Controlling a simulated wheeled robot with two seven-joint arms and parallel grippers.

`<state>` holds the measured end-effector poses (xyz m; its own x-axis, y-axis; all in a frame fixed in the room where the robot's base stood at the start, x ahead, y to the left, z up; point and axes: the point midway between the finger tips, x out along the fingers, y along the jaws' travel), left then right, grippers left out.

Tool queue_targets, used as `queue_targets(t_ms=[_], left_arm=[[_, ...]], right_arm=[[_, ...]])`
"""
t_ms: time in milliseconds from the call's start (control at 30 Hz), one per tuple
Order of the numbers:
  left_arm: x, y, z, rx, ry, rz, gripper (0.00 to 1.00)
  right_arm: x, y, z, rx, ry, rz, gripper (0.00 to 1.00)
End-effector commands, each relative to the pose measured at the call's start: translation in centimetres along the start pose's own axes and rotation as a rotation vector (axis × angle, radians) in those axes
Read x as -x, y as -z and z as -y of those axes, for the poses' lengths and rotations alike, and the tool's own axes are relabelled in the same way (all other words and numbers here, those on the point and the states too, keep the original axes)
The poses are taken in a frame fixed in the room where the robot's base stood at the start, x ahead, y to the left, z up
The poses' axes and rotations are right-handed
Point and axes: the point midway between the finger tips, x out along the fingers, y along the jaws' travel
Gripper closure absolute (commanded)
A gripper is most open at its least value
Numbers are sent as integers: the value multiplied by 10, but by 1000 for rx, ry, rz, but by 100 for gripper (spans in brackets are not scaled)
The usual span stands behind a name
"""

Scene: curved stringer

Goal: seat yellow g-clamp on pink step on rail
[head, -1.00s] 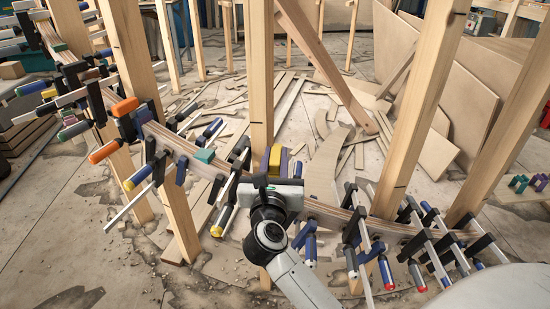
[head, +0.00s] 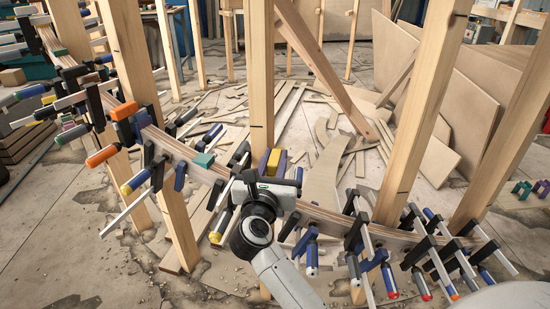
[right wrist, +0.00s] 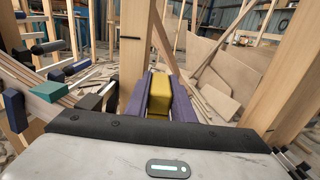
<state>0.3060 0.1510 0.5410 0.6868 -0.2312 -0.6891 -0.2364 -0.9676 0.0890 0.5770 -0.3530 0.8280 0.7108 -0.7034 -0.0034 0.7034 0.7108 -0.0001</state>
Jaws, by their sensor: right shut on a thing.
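My right gripper (head: 274,165) is shut on the yellow g-clamp (head: 273,161), just in front of a wooden post at the middle of the curved rail (head: 325,216). In the right wrist view the yellow g-clamp (right wrist: 159,93) shows as a yellow block between two dark purple fingers. The rail (right wrist: 42,95) passes at the left there. Whether the clamp touches the rail cannot be told, as the gripper body hides the part below it. No pink step can be made out. My left gripper is not in view.
A teal block (head: 204,160) sits on the rail left of the gripper. Several bar clamps (head: 385,272) crowd the rail on both sides. Upright posts (head: 260,80) stand close behind it. Teal and purple pieces (head: 521,189) lie on a surface at the far right.

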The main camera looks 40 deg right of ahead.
Motion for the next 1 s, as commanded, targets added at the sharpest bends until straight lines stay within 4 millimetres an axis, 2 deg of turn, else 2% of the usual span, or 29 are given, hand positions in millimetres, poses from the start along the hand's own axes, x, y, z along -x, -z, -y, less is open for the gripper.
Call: queue_targets(t_ms=[100,367,1000], left_arm=[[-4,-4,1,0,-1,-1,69],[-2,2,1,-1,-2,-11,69],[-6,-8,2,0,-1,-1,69]], right_arm=[[0,6,0,-2,-1,5,100],[0,6,0,-2,-1,6,100],[0,13,0,-2,-1,5,100]])
